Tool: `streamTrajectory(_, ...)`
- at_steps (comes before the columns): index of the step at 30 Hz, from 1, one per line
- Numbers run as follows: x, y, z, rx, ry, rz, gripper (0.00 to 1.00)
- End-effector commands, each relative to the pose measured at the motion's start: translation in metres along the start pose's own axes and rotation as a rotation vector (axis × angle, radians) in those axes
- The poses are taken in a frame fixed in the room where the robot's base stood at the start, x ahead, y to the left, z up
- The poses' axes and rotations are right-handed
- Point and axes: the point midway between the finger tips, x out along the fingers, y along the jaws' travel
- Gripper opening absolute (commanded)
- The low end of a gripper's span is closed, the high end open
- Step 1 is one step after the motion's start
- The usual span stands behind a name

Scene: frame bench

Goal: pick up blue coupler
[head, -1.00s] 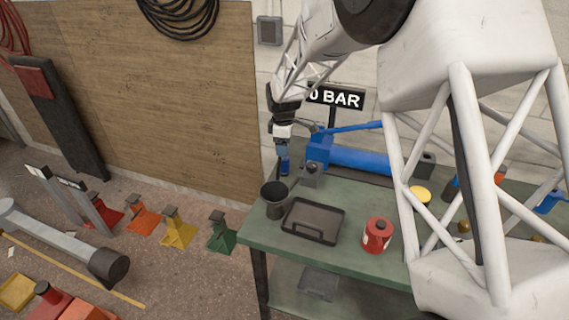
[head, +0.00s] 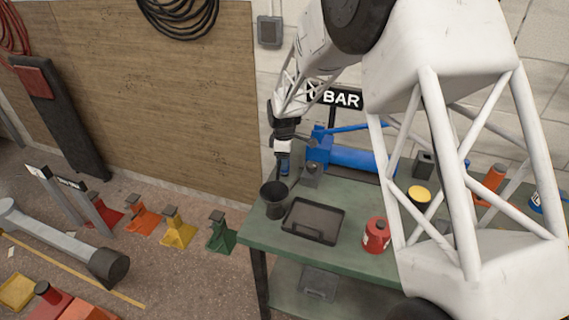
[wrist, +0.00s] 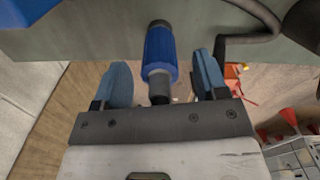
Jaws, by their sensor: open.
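The blue coupler (wrist: 160,55) shows in the wrist view as a blue cylinder with dark ends, between the two blue fingers of my gripper (wrist: 165,85). The fingers are open, with a gap on each side of the coupler. In the head view the coupler (head: 284,169) is small and partly hidden at the bench's back left corner. My gripper (head: 283,160) is right at it, pointing down. Whether a finger touches it cannot be told.
On the green bench (head: 349,252) stand a dark cup (head: 273,197), a black tray (head: 312,222), a red can (head: 376,236) and a blue hand pump (head: 355,158). A grey block-like fitting (head: 311,175) is just right of my gripper. A dark hose (wrist: 262,12) runs at the wrist view's top right.

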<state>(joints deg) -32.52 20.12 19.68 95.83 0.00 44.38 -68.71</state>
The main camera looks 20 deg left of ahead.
Motion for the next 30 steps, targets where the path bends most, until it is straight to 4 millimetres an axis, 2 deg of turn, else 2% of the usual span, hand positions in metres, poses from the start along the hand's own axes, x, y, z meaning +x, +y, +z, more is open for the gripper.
streamTrajectory(5,0.0082,-0.0001,0.0,0.0,0.0,0.0,0.66)
streamTrajectory(21,0.0087,-0.0001,0.0,0.0,0.0,0.0,0.65)
streamTrajectory(30,0.0086,-0.0002,0.0,0.0,0.0,0.0,0.19)
